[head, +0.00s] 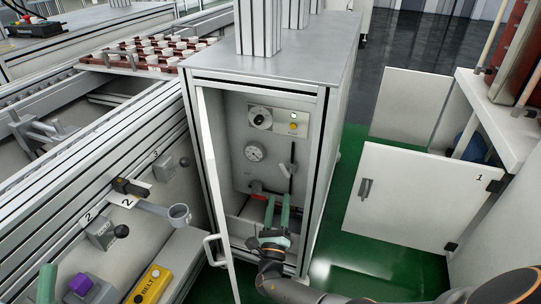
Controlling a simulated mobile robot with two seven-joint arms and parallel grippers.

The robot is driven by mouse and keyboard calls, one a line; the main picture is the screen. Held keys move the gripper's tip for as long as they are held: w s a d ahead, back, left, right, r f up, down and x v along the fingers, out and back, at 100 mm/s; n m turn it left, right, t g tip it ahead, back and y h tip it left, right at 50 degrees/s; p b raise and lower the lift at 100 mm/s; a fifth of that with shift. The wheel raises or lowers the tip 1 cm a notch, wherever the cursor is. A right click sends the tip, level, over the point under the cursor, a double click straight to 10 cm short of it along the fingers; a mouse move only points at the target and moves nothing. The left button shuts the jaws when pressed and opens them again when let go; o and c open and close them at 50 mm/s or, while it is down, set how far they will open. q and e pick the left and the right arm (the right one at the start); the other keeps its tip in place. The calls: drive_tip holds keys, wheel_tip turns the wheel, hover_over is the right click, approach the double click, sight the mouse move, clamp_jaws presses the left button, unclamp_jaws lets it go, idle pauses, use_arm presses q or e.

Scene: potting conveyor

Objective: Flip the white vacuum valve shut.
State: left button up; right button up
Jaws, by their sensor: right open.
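The open grey cabinet (192,78) stands in the middle of the head view. Inside it are a round gauge (254,152), an upright black rod (293,155) and a small pale fitting (285,170) on that rod, which may be the white vacuum valve; it is too small to be sure. A red part (257,189) sits lower on the back panel. My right gripper (277,200) is open, its two teal fingers pointing up into the cabinet, below the pale fitting and apart from it. A teal tip of my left gripper (47,284) shows at the bottom left.
A yellow BELT box (148,284) and a grey cup-ended arm (178,214) are left. White panels (408,201) stand right.

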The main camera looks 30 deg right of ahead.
sight(282, 168)
drive_tip(key=b+x, duration=0.3)
drive_tip(key=x, duration=0.8)
drive_tip(key=shift+w, duration=0.2)
drive_tip(key=shift+w+d+r+b, duration=0.3)
drive_tip(key=shift+w+d, duration=0.1)
drive_tip(key=shift+w, duration=0.15)
clamp_jaws()
